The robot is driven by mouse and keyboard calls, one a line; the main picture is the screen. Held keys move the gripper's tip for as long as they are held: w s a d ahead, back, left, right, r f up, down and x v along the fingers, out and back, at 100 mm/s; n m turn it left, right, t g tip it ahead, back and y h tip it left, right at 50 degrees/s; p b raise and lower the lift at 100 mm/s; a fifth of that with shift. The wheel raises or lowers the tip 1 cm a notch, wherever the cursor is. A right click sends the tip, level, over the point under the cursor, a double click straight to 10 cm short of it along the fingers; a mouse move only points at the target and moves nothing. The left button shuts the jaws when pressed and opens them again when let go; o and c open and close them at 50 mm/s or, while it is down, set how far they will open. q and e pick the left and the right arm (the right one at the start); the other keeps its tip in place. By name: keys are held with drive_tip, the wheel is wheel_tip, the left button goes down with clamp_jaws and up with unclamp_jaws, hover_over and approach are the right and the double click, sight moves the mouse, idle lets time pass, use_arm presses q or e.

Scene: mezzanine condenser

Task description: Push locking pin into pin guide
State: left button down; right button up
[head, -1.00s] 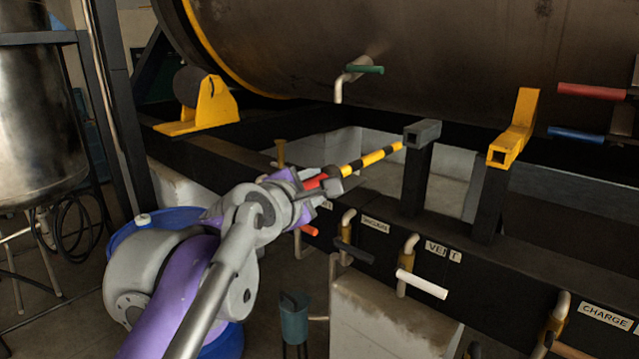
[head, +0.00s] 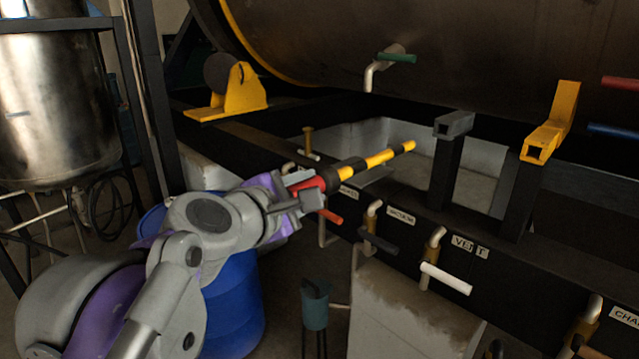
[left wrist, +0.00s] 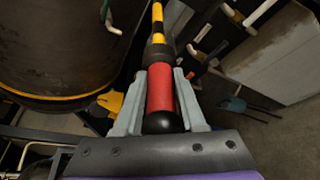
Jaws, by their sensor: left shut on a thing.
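The locking pin (head: 376,160) has a yellow and black striped shaft and a red grip. My left gripper (head: 312,190) is shut on the red grip, and the pin points right and slightly up. In the left wrist view the pin's red grip (left wrist: 160,90) lies between the two grey fingers. The pin guide appears to be the square tube pieces on posts: a grey one (head: 454,124) and a yellow one (head: 540,141). The pin's tip is in the air, left of the grey tube and apart from it. My right gripper is not in view.
A large dark tank (head: 480,50) hangs above the black frame. Valves with a green handle (head: 397,58), a white handle (head: 446,279) and a black handle (head: 378,242) stick out nearby. A blue barrel (head: 232,300) stands below my left arm.

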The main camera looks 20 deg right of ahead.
use_arm(q)
drive_tip(key=s+a, duration=0.4)
drive_tip(key=a, duration=0.5)
drive_tip(key=s+a, duration=0.4)
drive_tip(key=a, duration=0.5)
drive_tip(key=shift+s+a, duration=0.15)
drive_tip(key=shift+a, duration=0.25)
idle(0.4)
drive_tip(key=shift+r, duration=0.1)
